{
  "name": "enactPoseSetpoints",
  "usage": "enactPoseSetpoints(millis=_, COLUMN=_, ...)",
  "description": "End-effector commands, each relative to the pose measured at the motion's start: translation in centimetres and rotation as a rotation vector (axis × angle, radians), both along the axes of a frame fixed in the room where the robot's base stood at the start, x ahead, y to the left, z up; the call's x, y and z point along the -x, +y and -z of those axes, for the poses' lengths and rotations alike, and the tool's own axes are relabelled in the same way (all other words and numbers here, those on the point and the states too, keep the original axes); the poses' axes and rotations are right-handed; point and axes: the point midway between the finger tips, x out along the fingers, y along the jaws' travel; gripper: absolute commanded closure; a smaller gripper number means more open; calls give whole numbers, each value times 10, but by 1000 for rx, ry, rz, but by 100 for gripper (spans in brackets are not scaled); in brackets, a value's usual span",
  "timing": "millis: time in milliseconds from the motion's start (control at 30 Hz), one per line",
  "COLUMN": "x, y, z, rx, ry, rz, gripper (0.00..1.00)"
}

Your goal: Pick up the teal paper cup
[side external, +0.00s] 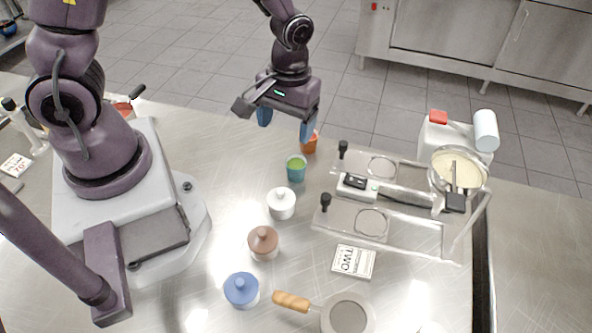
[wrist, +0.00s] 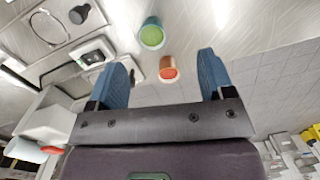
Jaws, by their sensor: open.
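The teal paper cup (side external: 296,168), with a green inside, stands upright on the steel counter in the middle of the side view. In the wrist view the teal cup (wrist: 152,36) is at the top, beyond the fingertips. My gripper (side external: 285,128) has blue fingers and is open and empty, above the counter and farther back than the teal cup. In the wrist view my gripper (wrist: 162,72) shows its fingers wide apart. An orange cup (side external: 309,142) stands just behind the teal one, near the right finger; it also shows between the fingers in the wrist view (wrist: 168,68).
A clear stand (side external: 405,238) with a scale (side external: 357,187) is to the right.

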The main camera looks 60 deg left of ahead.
Motion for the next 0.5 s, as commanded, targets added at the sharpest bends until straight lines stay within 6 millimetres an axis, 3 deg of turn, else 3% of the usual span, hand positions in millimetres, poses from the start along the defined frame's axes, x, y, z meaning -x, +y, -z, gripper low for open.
enactPoseSetpoints(millis=100, x=-16, y=1, z=-1, rx=-5, ry=-66, rz=-123, gripper=25)
enactPoseSetpoints(millis=233, x=-17, y=1, z=6, rx=-6, ry=-76, rz=-173, gripper=25)
enactPoseSetpoints(millis=500, x=-16, y=1, z=53, rx=-6, ry=-70, rz=-173, gripper=25)
